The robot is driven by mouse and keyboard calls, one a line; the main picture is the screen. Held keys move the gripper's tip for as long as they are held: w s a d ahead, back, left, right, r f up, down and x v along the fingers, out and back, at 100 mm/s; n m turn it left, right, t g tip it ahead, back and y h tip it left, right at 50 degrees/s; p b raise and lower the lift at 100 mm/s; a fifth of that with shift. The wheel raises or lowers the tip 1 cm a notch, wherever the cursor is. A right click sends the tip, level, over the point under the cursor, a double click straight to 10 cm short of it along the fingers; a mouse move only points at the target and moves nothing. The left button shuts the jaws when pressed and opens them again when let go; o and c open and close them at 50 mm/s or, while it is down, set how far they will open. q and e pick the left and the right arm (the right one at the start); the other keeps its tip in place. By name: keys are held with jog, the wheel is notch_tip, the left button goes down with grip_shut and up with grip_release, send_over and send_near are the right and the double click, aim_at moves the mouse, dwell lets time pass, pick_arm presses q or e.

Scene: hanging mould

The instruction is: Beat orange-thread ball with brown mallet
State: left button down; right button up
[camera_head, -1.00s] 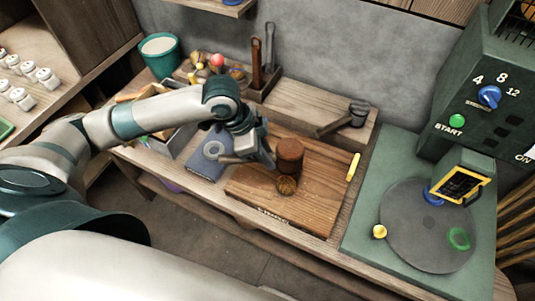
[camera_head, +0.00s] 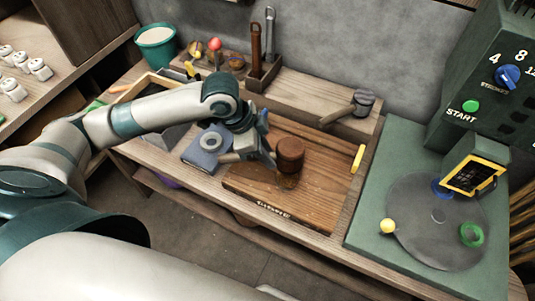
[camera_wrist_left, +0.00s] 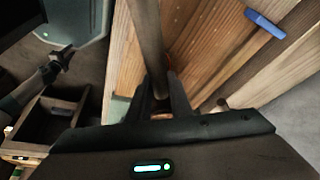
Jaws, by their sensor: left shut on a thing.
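The handle (camera_wrist_left: 147,40) also shows between the fingers in the left wrist view (camera_wrist_left: 162,100). A small brownish shape (camera_head: 287,182) shows just below the mallet head; it seems to be the ball, mostly hidden and blurred. I cannot tell whether the head touches it.
A blue block with a grey ring (camera_head: 207,150) stands left of the board. A dark-headed mallet (camera_head: 363,103) lies on the shelf behind. A green machine (camera_head: 385,170) stands at the right. The board's front right is clear.

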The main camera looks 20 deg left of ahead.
pick_arm(q)
jog(key=shift+f, duration=0.15)
jog(key=p, duration=0.4)
dwell(0.9)
